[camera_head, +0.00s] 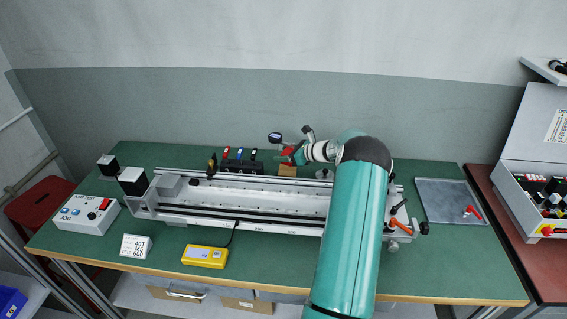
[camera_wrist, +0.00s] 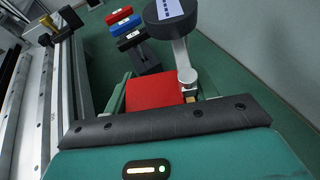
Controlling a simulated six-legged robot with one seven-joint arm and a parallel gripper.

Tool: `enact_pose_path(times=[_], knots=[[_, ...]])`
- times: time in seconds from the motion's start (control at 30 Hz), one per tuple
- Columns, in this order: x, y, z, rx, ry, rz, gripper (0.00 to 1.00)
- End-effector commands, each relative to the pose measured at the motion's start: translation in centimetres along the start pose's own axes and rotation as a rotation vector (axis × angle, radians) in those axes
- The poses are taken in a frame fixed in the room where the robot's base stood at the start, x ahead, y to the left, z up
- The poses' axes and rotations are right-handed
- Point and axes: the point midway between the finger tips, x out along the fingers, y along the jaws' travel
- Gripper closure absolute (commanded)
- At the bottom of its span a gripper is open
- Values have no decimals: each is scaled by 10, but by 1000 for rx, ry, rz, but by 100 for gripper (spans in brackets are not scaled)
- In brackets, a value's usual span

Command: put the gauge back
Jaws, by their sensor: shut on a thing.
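The gauge (camera_head: 275,138) has a round dark head with a small display, joined by a grey jointed arm to a red block-shaped base. In the wrist view its head (camera_wrist: 172,10) is at the top and its red base (camera_wrist: 158,92) lies between the green fingers. My gripper (camera_head: 291,155) is shut on the red base; it also shows in the wrist view (camera_wrist: 160,95). In the head view the gripper is behind the gantry, just above a small orange-brown block (camera_head: 287,171). I cannot tell whether the base touches that block.
The long gantry rail (camera_head: 260,199) lies in front of the gripper. A black rack (camera_head: 240,167) with red, blue and black handles stands to the left. A grey tray (camera_head: 435,203) lies at the right, mostly bare. A yellow device (camera_head: 205,257) sits in front.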

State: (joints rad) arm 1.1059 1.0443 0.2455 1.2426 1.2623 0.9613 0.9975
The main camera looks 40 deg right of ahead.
Motion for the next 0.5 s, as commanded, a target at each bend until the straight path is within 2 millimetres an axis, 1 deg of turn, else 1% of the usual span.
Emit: enact_pose_path(times=[0.03,0.1,0.2,0.37,0.5], knots=[[8,-5,-5,-1,-2,1,90],[16,-10,-11,-1,-2,0,90],[21,-16,-16,-2,-2,-2,90],[28,-20,-21,-2,-2,-2,90],[35,-20,-40,2,-1,-1,90]])
